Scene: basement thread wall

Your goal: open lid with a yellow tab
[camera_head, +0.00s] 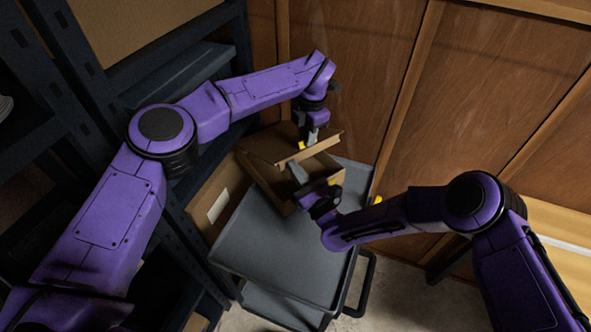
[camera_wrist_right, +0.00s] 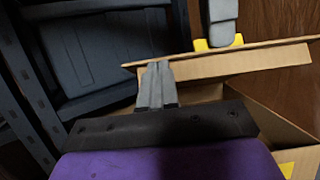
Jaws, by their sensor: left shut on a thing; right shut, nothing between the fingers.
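A brown cardboard box (camera_head: 275,185) sits on the grey cart, its lid (camera_head: 268,143) raised at a tilt with a gap below its front edge. In the right wrist view the lid (camera_wrist_right: 265,60) shows edge-on, with a yellow tab (camera_wrist_right: 218,43) on it. My left gripper (camera_head: 309,140) is shut on the yellow tab, above the lid; its fingertips also show in the wrist view (camera_wrist_right: 220,25). My right gripper (camera_head: 294,168) is shut and empty, its fingers in front of the box's opening and close to the lid's edge. I cannot tell whether they touch it.
The grey cart (camera_head: 265,262) has a clear top in front of the box. A dark shelf rack (camera_head: 185,75) stands at left, and another cardboard box (camera_head: 215,195) is between it and the cart. A wooden wall (camera_head: 350,60) closes off the back.

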